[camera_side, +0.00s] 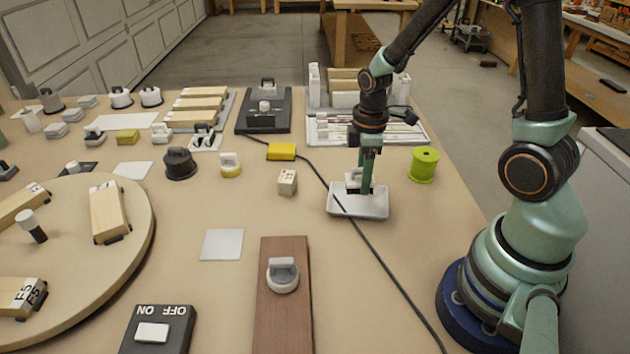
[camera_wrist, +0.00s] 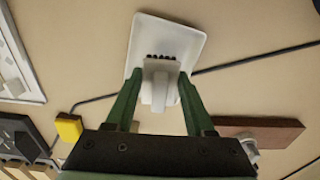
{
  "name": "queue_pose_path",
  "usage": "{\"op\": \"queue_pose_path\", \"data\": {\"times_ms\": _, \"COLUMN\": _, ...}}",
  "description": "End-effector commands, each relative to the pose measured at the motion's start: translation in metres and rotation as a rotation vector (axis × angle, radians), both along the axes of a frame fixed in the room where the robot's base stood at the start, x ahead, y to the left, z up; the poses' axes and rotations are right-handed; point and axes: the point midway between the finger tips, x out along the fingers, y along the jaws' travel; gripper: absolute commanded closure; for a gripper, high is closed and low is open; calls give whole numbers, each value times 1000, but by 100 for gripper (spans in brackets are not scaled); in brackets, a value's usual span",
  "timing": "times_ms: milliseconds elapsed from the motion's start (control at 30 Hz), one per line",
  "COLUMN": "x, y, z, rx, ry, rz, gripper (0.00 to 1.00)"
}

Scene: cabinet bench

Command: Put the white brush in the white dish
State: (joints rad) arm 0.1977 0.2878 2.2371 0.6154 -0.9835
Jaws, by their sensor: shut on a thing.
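The white dish (camera_side: 372,211) is a shallow rectangular tray on the bench below my gripper (camera_side: 366,188). My gripper points down and is shut on the white brush (camera_side: 352,183). In the side view the brush shows partly behind the fingers, within the dish's outline. In the wrist view the brush (camera_wrist: 160,88) sits between the two green fingers, with a row of dark bristles towards the dish (camera_wrist: 180,38). I cannot tell whether the brush touches the dish floor.
A black cable (camera_side: 378,257) runs across the bench past the dish. A green spool (camera_side: 423,165) stands to the right, a beige dotted block (camera_side: 287,182) to the left. A brown board (camera_side: 284,320) with a grey handle lies in front. A white tray (camera_side: 410,135) lies behind.

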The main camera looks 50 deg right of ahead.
Motion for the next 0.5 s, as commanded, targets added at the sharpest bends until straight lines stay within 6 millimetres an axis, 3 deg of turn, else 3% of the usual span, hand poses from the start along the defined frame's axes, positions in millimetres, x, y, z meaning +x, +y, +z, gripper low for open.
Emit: {"op": "queue_pose_path", "data": {"times_ms": 500, "x": 0, "y": 0, "z": -43, "rx": 0, "ry": 1, "rz": 0, "gripper": 100}}
